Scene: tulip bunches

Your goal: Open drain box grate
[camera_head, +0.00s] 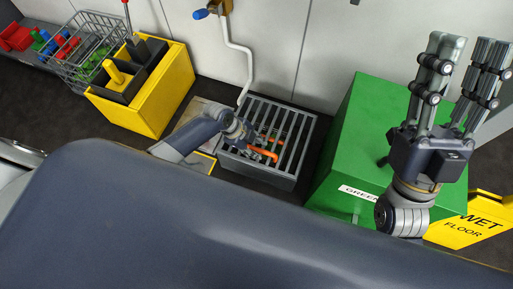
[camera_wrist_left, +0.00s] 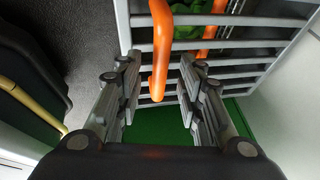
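The drain box (camera_head: 262,172) is a grey box on the dark floor under a wall pipe. Its slatted grey grate (camera_head: 297,124) lies over the top and appears shut. An orange handle (camera_head: 262,154) stands on the grate. My left gripper (camera_head: 246,142) is at the left part of the grate, its fingers partly hidden in the head view. In the left wrist view, the orange handle (camera_wrist_left: 159,60) runs between the open fingers of my left gripper (camera_wrist_left: 158,88), with gaps on both sides. My right gripper (camera_head: 468,42) is raised, open and empty, over the green box.
A green box (camera_head: 345,130) stands close right of the drain box, with a yellow wet-floor sign (camera_head: 480,222) beyond it. A yellow bin (camera_head: 165,95) and a wire basket (camera_head: 75,55) are at left. The wall pipe (camera_head: 246,60) comes down behind the grate.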

